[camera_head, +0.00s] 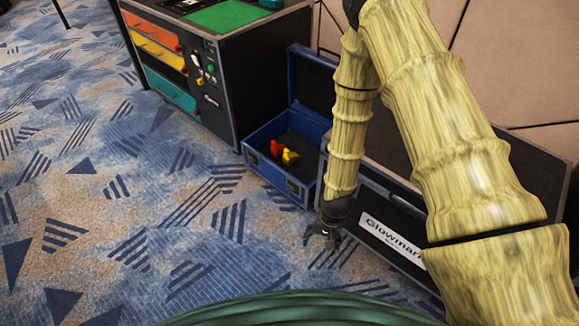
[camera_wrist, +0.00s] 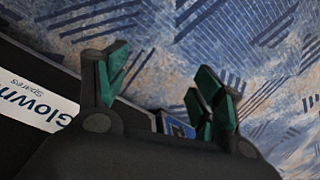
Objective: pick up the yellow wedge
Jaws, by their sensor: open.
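The yellow wedge (camera_head: 290,157) is a small yellow piece inside the open blue case (camera_head: 259,167), in the head view. A red piece (camera_head: 276,148) lies right beside it on the left. My gripper (camera_head: 322,238) hangs low in front of the black Glowinar case, to the right of and nearer than the blue case. It is open and empty, apart from the wedge. In the wrist view my gripper's green-padded fingers (camera_wrist: 160,95) are spread over patterned carpet. The wedge does not show in the wrist view.
A dark cabinet with coloured drawers (camera_head: 213,85) stands behind the blue case. The carpet (camera_head: 110,200) at left is clear.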

